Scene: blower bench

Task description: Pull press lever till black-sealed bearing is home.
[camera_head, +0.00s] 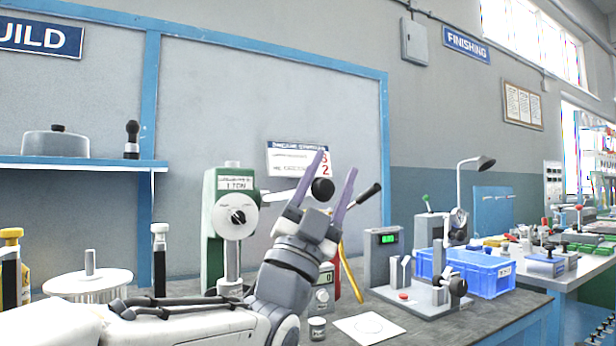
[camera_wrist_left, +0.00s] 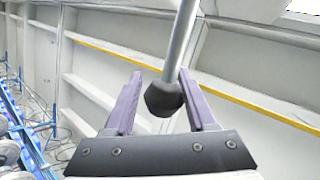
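The press (camera_head: 232,215) is a green-backed machine with a pale head marked 1 TON and a round hub, standing left of centre on the bench. Its lever, a pale rod, runs right from the hub to a black ball knob (camera_head: 322,190). My left gripper (camera_head: 336,163) points up around the knob, fingers apart on either side of it. The black-sealed bearing cannot be made out; my arm covers the press's lower right. My right gripper is not in view.
A black-handled lever (camera_head: 370,193) rises just right of my gripper. A grey box with a green display (camera_head: 383,248), a clamp fixture (camera_head: 425,290) and a blue crate (camera_head: 480,272) stand to the right. A white sheet (camera_head: 368,328) and a small jar (camera_head: 317,328) lie in front.

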